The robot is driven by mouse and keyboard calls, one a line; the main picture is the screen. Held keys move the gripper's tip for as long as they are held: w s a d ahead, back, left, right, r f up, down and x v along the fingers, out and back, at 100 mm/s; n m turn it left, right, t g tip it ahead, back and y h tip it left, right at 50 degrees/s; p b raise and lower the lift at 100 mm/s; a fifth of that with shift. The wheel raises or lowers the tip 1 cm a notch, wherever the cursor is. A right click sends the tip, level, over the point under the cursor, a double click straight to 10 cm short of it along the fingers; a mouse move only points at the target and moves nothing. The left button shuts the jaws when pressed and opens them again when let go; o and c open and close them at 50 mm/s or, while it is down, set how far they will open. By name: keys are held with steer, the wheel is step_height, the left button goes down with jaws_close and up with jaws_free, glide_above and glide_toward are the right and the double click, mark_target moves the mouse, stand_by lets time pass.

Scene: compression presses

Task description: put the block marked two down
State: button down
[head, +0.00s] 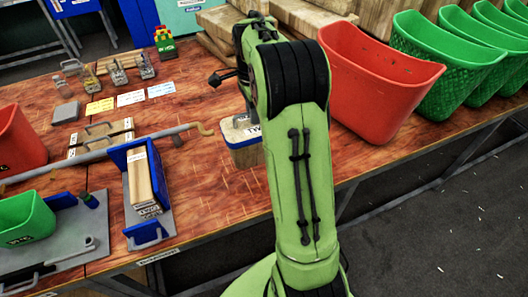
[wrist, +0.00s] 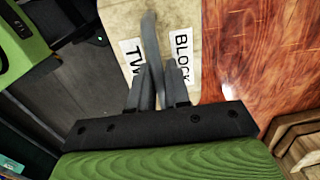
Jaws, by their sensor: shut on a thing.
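My gripper (wrist: 156,80) is shut on that handle, one finger on each side. I cannot tell whether the block's underside touches the table.
The wooden table (head: 215,200) has bare room left of the block. A blue press (head: 163,190) holding wood stands further left, with a metal bar behind it. Two handled wooden blocks (head: 92,141) and label cards (head: 131,98) lie beyond. A red bin (head: 370,85) stands right of my arm.

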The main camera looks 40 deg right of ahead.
step_height(320, 180, down, 9)
steer(key=shift+w+a+b, duration=0.1)
steer(key=shift+a+b, duration=0.05)
steer(key=shift+b, duration=0.6)
steer(key=shift+f, duration=0.2)
steer(key=c, duration=1.1)
jaws_free()
